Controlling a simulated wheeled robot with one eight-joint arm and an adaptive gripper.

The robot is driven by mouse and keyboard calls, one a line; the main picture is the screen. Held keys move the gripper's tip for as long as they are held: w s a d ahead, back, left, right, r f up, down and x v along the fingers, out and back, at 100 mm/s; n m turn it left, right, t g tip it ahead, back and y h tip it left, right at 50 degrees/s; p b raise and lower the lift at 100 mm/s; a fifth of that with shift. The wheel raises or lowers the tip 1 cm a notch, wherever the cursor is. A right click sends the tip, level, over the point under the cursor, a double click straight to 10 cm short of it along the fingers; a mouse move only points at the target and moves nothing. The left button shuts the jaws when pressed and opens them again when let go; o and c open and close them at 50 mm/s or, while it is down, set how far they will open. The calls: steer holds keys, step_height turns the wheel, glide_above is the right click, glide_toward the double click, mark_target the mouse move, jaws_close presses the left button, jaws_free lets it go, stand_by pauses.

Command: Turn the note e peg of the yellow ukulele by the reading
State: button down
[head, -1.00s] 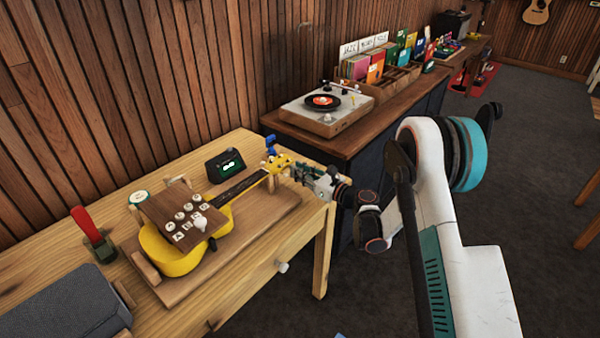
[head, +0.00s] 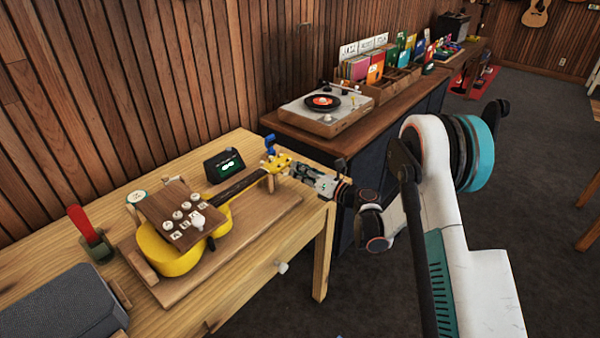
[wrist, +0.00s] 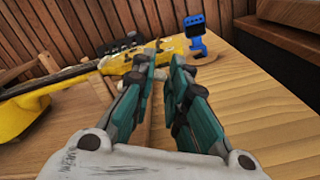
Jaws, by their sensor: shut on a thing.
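The yellow ukulele (head: 172,255) lies on a wooden stand on the bench, its neck pointing to the back right. Its yellow headstock (head: 277,163) also shows in the wrist view (wrist: 125,64).
A wooden panel (head: 172,208) with several white knobs and letter labels covers part of the ukulele body. A red-handled tool (head: 84,228) and a grey case (head: 65,305) are at the left. A turntable (head: 325,108) stands on the counter behind.

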stand_by(0.4)
steer(key=c, duration=1.8)
jaws_free()
steer(key=shift+c, duration=0.2)
